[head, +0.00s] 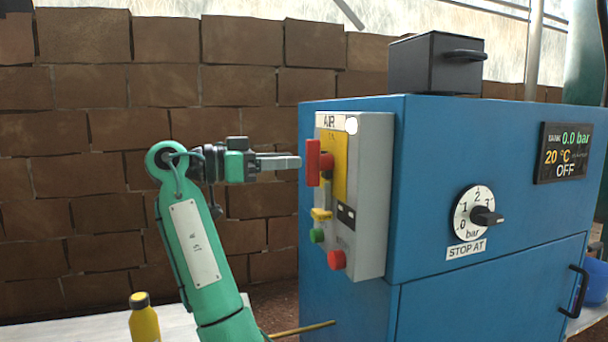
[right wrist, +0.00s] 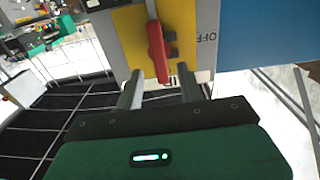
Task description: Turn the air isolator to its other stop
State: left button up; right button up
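The air isolator's red handle (head: 313,163) stands upright on a yellow plate (head: 340,165) under the "AIR" label, on the grey control box. In the right wrist view the red handle (right wrist: 157,50) runs down the yellow plate (right wrist: 130,35), with "OFF" lettering on the grey panel to its right. My right gripper (head: 297,162) points at the handle from the left, its tips close to it. In the right wrist view its fingers (right wrist: 159,70) are apart, with the handle's end in line with the gap. Contact cannot be told. My left gripper is not in view.
The grey control box (head: 372,200) also bears a yellow part, a green button (head: 317,236) and a red button (head: 336,260) below the handle. The blue cabinet (head: 350,305) has a pressure dial (head: 468,215) and a display reading 0.0 bar. A yellow bottle (head: 144,320) stands lower left.

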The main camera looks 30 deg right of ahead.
aim_at(306, 159)
jog(key=b+x, duration=0.1)
jog(key=x, duration=0.2)
jog(key=shift+s+d+f, duration=0.1)
jog(key=shift+d, duration=0.3)
jog(key=shift+d+b, duration=0.3)
jog(key=shift+d, duration=0.05)
jog(key=shift+c, duration=0.2)
